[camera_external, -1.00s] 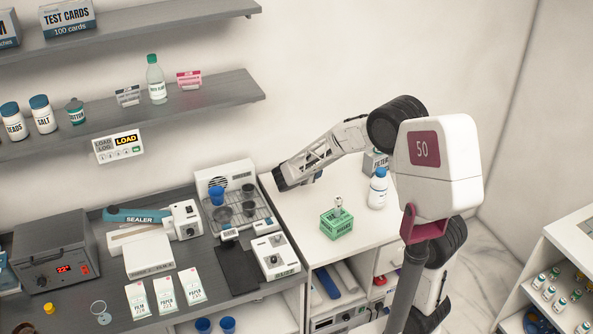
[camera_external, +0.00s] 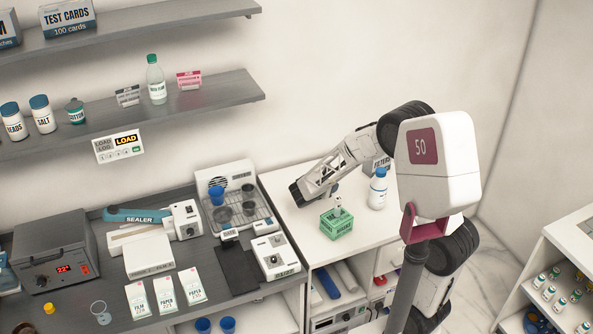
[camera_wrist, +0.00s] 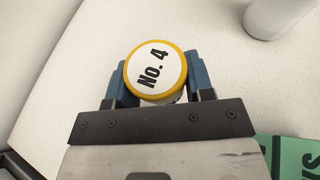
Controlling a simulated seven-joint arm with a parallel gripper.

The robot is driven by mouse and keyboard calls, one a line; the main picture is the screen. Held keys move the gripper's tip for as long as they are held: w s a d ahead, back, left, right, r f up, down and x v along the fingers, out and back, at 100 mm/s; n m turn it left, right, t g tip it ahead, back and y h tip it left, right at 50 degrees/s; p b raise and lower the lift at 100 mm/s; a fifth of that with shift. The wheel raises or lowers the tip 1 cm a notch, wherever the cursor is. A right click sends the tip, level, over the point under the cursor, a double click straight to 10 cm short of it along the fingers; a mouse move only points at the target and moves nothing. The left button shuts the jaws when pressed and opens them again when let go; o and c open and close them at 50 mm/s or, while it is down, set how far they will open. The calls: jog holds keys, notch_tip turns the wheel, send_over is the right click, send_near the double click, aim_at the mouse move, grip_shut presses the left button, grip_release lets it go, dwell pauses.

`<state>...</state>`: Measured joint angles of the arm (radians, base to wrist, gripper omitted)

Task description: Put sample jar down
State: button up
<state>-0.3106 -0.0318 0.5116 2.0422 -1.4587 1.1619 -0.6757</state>
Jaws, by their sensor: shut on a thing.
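The sample jar (camera_wrist: 155,72) has a yellow-rimmed white lid marked "No. 4". It sits between the blue fingers of my gripper (camera_wrist: 157,80) in the wrist view, and my gripper is shut on it. In the external view my gripper (camera_external: 300,193) is low over the white counter (camera_external: 290,178), left of and behind the green box. The jar is hidden there by my arm. I cannot tell whether the jar touches the counter.
A green box (camera_external: 337,228) stands close to my gripper. A white bottle with a blue cap (camera_external: 377,190) is to the right, and a filters box (camera_external: 381,164) is behind it. The grey bench (camera_external: 100,250) to the left holds a sealer (camera_external: 135,214) and a drying rack (camera_external: 237,207).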

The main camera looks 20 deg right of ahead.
jog(key=shift+s+d+f, duration=0.1)
jog(key=shift+s, duration=0.05)
dwell(0.3)
jog(key=w, duration=0.5)
jog(key=w+f, duration=0.1)
jog(key=w, duration=1)
jog(key=shift+a+f, duration=0.2)
jog(key=shift+a, duration=0.2)
jog(key=shift+f, duration=0.1)
jog(key=shift+f, duration=1.7)
jog(key=shift+f, duration=0.1)
jog(key=o, duration=0.9)
